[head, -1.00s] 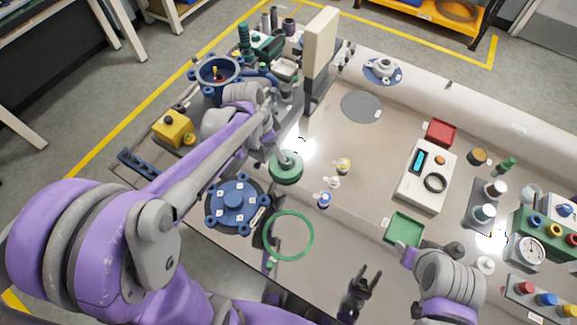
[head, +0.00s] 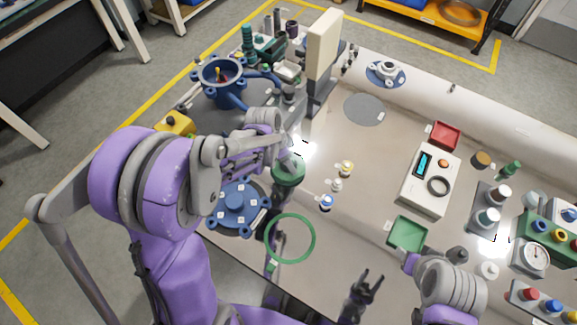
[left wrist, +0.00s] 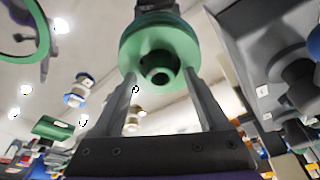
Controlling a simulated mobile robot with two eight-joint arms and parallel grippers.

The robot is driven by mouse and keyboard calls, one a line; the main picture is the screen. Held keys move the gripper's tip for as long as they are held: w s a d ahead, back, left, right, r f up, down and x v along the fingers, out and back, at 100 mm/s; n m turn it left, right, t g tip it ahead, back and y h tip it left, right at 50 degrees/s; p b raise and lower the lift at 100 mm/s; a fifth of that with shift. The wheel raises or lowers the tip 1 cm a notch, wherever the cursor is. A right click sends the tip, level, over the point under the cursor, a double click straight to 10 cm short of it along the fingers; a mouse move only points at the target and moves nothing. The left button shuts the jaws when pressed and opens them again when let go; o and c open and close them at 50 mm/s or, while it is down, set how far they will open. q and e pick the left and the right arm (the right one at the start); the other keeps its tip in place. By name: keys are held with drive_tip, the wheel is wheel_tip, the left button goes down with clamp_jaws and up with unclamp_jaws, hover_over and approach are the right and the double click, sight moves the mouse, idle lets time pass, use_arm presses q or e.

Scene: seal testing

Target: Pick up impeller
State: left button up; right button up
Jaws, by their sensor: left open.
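A green round part with a stepped hub and a grey upper piece, which I take to be the impeller (head: 288,174), stands on the table right of the blue bolted flange (head: 234,203). My left gripper (head: 288,148) is open at it, and its wrist partly hides it. In the left wrist view the green part (left wrist: 160,48) lies between and beyond the spread fingertips (left wrist: 163,82). I cannot tell whether the fingers touch it.
A green ring (head: 290,238) lies in front. Small blue and white pieces (head: 326,202) stand close on the right. A blue pump housing (head: 222,82) and a tall cream block (head: 322,45) stand behind.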

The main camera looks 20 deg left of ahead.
use_arm(q)
clamp_jaws()
drive_tip(key=shift+r, duration=0.1)
idle(0.4)
